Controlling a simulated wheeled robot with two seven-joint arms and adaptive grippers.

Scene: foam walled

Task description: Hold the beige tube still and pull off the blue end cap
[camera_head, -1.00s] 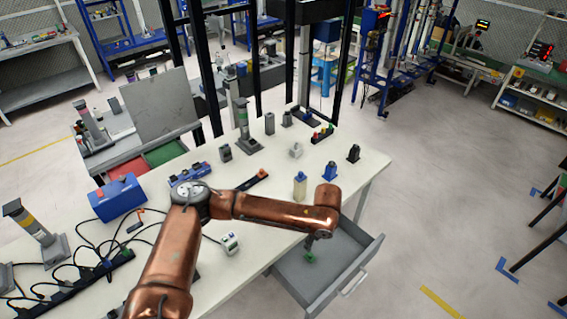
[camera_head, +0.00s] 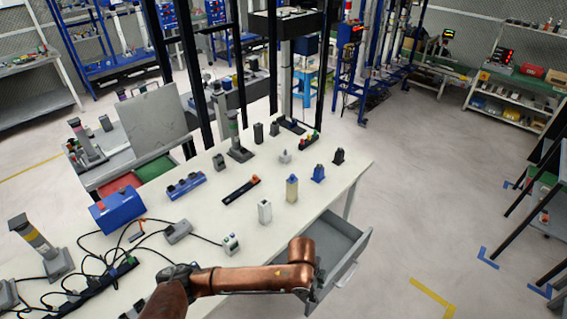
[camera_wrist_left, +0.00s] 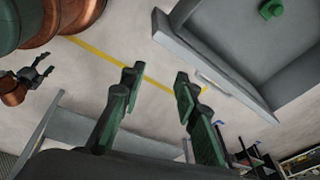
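The beige tube (camera_head: 291,190) stands upright on the white table near its right edge. Its blue end cap (camera_head: 292,178) is on top. My left gripper (camera_head: 316,282) is beside the open drawer, low and in front of the table, well away from the tube.
The grey drawer (camera_head: 345,270) is pulled out under the table. A green piece (camera_wrist_left: 271,9) lies in it. A white block (camera_head: 264,212), a blue bottle (camera_head: 318,173) and a black bottle (camera_head: 338,156) stand near the tube. Cables lie at the table's left.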

